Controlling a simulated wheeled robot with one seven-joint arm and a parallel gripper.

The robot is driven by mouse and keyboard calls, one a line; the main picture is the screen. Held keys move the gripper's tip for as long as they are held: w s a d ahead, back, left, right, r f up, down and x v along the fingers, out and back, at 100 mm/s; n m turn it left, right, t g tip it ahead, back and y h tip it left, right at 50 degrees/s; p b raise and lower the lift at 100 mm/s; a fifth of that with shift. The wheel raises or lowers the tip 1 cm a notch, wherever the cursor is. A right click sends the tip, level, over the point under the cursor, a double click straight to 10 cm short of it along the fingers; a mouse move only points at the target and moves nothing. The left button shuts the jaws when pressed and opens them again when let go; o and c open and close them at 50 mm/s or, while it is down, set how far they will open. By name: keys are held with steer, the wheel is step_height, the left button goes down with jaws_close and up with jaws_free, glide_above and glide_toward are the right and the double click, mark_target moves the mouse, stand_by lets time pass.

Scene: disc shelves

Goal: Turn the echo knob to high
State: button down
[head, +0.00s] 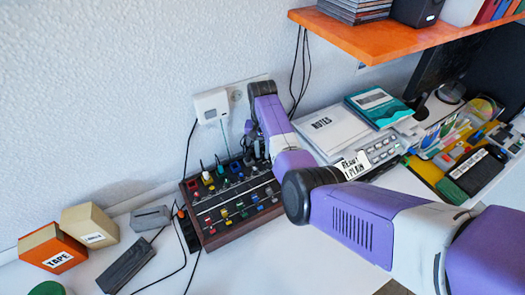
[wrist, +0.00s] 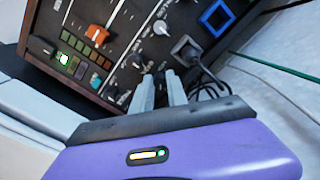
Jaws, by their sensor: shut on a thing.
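The mixer (head: 206,228) is a dark panel in a wooden case with several coloured knobs and sliders, on the desk against the wall. My gripper (wrist: 159,78) points down at the panel in the wrist view, its two grey fingers close together on a small knob. The fingers hide most of that knob, and I cannot read its label or setting. In the head view my gripper (head: 252,146) is at the panel's far right part, mostly hidden by my arm.
Cables run from the wall socket (head: 211,105). The orange shelf (head: 370,40) overhangs at upper right. Notes (head: 325,123) lie right of the mixer; boxes (head: 90,224) stand left.

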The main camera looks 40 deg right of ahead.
stand_by(0.3)
steer(key=c, duration=1.3)
jaws_free()
steer(key=shift+r, duration=0.1)
steer(key=shift+w, duration=0.1)
